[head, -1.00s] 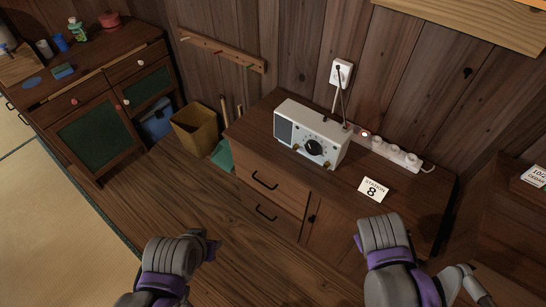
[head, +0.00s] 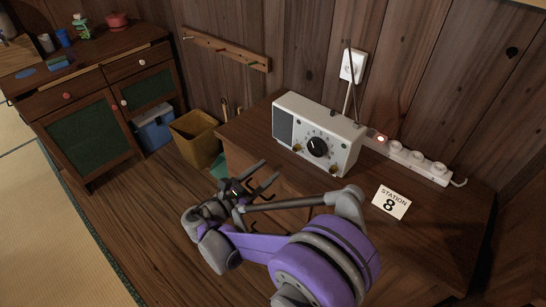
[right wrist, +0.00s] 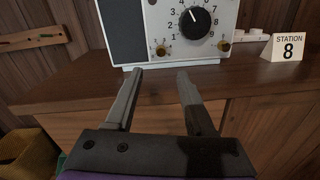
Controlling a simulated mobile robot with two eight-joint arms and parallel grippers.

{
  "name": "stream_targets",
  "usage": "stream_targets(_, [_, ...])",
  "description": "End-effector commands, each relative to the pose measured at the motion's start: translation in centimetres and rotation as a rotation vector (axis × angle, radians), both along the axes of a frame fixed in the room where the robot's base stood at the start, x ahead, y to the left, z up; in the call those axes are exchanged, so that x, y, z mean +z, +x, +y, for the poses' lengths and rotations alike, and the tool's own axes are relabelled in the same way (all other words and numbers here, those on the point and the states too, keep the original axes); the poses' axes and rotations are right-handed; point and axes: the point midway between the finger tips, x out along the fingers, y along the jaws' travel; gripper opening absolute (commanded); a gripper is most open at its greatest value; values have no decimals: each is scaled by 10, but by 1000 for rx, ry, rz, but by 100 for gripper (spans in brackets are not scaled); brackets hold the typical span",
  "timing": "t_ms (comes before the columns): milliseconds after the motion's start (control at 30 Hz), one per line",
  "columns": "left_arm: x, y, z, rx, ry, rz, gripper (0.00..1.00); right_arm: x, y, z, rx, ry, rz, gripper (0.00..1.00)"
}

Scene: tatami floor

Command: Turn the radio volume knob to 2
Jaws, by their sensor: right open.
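The white radio (head: 340,133) stands on the wooden cabinet, with a grey speaker side and a round numbered dial. A large black knob (head: 317,147) sits on the dial; in the right wrist view this black knob (right wrist: 195,21) has its white pointer tilted up and slightly left. Two small brass knobs flank it below: a left one (right wrist: 161,50) with small digits and a right one (right wrist: 224,45). I cannot read which knob is for volume. My right gripper (head: 269,177) is open and empty, in front of and below the radio, apart from it. My left gripper is out of view.
A "STATION 8" card (head: 391,202) stands right of the radio on the cabinet top (head: 350,200). A power strip (head: 415,160) lies behind it. A yellow bin (head: 196,138) stands left of the cabinet.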

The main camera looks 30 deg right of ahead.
Motion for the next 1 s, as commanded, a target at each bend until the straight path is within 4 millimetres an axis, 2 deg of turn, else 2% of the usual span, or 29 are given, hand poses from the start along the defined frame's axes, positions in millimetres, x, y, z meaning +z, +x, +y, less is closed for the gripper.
stream_targets(533, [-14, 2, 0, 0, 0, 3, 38, 0, 30, -85, -4, 1, -2, 55])
stream_targets(733, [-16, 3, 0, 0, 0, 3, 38, 1, 35, -98, -2, 2, -1, 55])
stream_targets(1000, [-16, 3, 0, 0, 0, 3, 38, 1, 35, -99, -1, 2, -2, 55])
